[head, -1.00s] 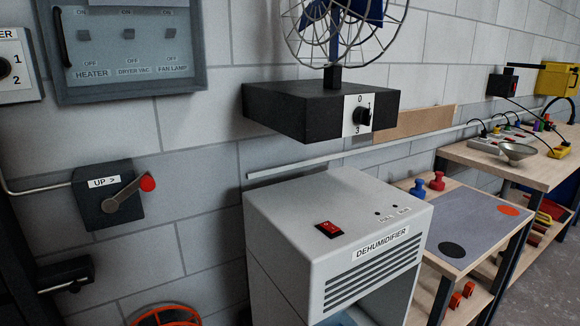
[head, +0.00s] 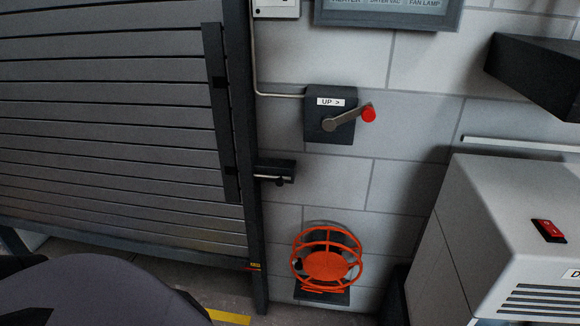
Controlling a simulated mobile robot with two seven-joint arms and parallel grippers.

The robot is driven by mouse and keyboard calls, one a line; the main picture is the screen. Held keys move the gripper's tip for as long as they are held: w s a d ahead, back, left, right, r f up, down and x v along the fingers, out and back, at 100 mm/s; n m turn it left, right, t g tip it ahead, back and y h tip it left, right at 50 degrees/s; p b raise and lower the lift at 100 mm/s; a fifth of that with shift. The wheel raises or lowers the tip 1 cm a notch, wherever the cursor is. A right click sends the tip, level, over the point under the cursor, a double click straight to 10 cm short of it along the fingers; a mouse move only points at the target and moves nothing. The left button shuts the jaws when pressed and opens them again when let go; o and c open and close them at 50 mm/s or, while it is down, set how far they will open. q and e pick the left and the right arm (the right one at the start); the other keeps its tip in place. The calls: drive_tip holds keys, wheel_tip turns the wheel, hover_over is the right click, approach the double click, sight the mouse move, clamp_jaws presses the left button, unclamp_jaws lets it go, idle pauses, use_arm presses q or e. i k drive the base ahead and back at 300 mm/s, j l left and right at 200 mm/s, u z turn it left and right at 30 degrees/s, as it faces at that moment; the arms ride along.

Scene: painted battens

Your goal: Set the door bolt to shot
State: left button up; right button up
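The door bolt (head: 284,168) is a small dark housing on the wall, just right of the dark door post. A thin pale rod shows at its lower left, beside the post, with a dark knob under the housing. I cannot tell how far the rod enters the post. The grey slatted shutter door (head: 110,130) fills the left side, with a dark vertical bar (head: 220,110) near its right edge. Neither gripper is in view.
Above the bolt is a crank box (head: 328,113) marked "UP >" with a red-knobbed handle. Below it is an orange round cage (head: 326,264). A grey dehumidifier (head: 500,215) stands at the right, under a black shelf box (head: 535,70).

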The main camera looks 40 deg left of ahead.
sight(280, 180)
drive_tip(key=u, duration=1.35)
